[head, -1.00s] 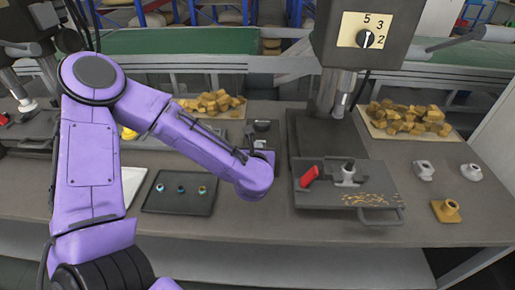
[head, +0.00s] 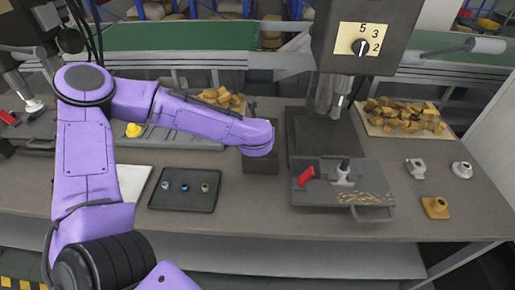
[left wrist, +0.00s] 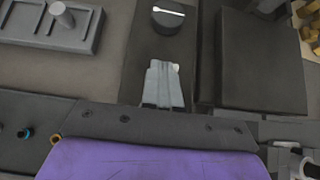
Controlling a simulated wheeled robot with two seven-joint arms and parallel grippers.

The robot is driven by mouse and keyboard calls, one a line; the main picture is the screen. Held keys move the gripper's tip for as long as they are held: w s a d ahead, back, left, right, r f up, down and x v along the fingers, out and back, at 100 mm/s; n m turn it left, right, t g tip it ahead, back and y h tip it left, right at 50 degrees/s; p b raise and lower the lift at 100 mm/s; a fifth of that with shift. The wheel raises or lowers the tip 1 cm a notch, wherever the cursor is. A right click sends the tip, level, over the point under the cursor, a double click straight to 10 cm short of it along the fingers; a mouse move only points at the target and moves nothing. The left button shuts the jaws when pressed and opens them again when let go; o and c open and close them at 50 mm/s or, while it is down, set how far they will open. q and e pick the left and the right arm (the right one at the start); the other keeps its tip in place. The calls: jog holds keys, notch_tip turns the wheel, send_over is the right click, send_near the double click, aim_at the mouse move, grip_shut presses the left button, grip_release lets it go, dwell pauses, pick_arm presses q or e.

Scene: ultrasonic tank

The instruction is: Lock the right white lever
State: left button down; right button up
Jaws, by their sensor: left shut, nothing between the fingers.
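No lever is clearly marked as the right white one. A light grey-white fitting with a dark upright top (head: 343,172) stands on the grey plate (head: 375,182) of the right machine, beside a red lever (head: 306,177). A pale piece at the lower right corner of the left wrist view (left wrist: 312,168) may be the same fitting. My left gripper (left wrist: 164,85) is shut and empty, over a dark box with a round black knob (left wrist: 168,20). In the head view my purple arm hides its fingers, left of the plate. My right gripper is not in view.
The dark box (head: 262,163) stands left of the machine's dark base (head: 320,135). A black tray with small rings (head: 185,189) lies further left.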

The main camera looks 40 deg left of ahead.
pick_arm(q)
jog(key=shift+w+a+r+g, duration=0.15)
jog(key=shift+w+g, duration=0.1)
jog(key=shift+g, duration=0.15)
jog(key=shift+s, duration=0.1)
jog(key=shift+r+p, duration=0.5)
jog(key=shift+r, duration=0.25)
jog(key=s+d+r+b, duration=0.1)
jog(key=s+d+r, duration=0.2)
jog(key=r, duration=0.8)
jog(key=s, duration=0.2)
jog(key=shift+s+d+r, duration=0.2)
jog(key=shift+s+r, duration=0.05)
jog(key=shift+s, duration=0.05)
